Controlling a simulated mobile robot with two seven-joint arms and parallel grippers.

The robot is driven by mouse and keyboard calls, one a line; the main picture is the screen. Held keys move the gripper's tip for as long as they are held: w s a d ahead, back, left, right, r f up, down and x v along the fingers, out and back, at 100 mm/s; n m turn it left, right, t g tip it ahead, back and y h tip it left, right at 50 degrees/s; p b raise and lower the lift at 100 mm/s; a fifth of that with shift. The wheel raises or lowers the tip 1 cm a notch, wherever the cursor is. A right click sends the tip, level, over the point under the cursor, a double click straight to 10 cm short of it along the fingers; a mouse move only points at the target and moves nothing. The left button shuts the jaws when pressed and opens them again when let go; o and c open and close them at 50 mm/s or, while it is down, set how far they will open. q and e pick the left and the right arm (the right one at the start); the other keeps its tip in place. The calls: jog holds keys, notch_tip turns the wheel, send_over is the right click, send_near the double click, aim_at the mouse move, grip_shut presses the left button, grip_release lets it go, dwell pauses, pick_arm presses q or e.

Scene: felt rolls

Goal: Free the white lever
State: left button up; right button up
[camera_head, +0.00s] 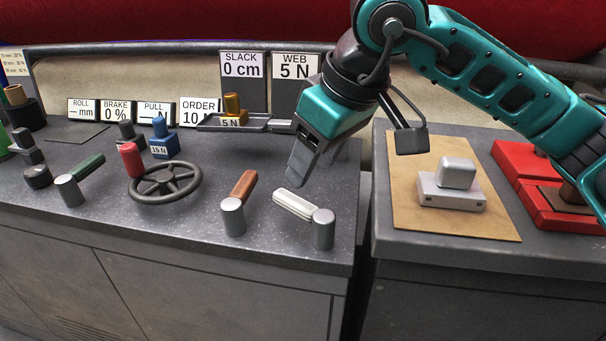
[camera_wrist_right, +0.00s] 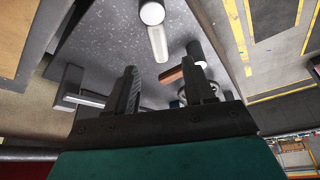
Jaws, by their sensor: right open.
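The white lever (camera_head: 294,204) reaches up and left from a grey metal post (camera_head: 323,229) near the right front corner of the left bench. My right gripper (camera_head: 301,178) is open, tilted down, just above and behind the lever's free end. In the right wrist view the white lever (camera_wrist_right: 158,45) lies ahead of and between the spread fingertips (camera_wrist_right: 166,72), apart from them, with nothing in the grip. A brown lever (camera_head: 242,188) on its own post stands to its left. Whether anything catches the white lever, I cannot tell. My left gripper is not in view.
A black handwheel (camera_head: 165,183) with a red knob and a green lever (camera_head: 86,168) stand left. A tray with a weight (camera_head: 230,122) and several signs stand behind. Right, past a gap, a grey-white block (camera_head: 451,190) sits on a tan board (camera_head: 405,205).

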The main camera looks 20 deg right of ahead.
pick_arm(q)
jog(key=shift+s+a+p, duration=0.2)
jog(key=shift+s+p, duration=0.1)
jog(key=shift+p, duration=0.1)
pick_arm(e)
jog(key=v, duration=0.5)
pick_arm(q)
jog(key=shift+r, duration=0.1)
